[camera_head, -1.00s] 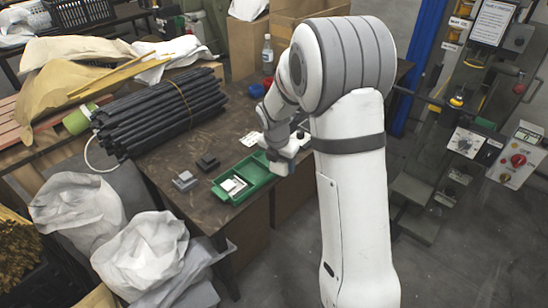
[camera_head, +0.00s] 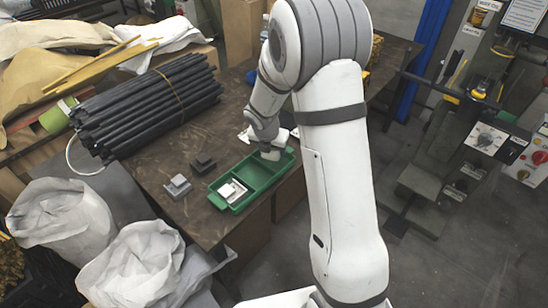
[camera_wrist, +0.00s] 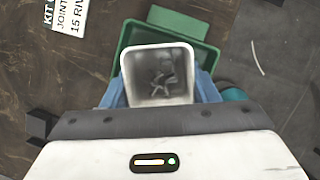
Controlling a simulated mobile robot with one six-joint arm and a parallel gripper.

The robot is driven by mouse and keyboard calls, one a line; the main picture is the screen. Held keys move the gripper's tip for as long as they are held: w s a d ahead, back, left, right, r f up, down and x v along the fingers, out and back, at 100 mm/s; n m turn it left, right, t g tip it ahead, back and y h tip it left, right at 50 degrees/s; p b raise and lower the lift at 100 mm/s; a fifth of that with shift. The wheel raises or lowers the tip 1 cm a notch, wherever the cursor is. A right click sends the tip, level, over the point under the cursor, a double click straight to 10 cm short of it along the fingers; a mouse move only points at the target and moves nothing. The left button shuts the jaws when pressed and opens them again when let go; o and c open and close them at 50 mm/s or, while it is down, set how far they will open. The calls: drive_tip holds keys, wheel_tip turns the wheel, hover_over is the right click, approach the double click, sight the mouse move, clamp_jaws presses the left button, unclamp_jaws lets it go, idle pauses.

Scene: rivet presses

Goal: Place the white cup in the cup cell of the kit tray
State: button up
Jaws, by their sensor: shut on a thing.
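My gripper (camera_wrist: 160,95) is shut on the white cup (camera_wrist: 158,52), with its blue fingers on either side. The cup looks square-mouthed and holds several small grey metal pieces. In the head view my gripper (camera_head: 271,152) is at the far right cell of the green kit tray (camera_head: 222,204); the cup cannot be made out there. The tray (camera_wrist: 207,52) shows behind and below the cup in the wrist view. The cup hides much of the cell beneath, so I cannot tell whether it touches the tray floor. A pale square part (camera_head: 232,190) lies in the near left cell.
Grey blocks (camera_head: 178,187) and dark blocks (camera_head: 203,163) stand left of the tray. A bundle of black rods (camera_head: 150,105) lies beyond them. A printed card (camera_wrist: 70,14) lies beside the tray. White sacks (camera_head: 62,222) stand at the lower left.

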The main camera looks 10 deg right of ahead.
sight(273, 156)
wheel_tip(273, 156, down, 4)
drive_tip(key=shift+d+r+b, duration=0.1)
drive_tip(key=shift+r+b, duration=0.05)
drive_tip(key=shift+b, duration=0.5)
drive_tip(key=shift+r, duration=0.1)
drive_tip(key=o, duration=0.7)
drive_tip(key=shift+o, duration=0.2)
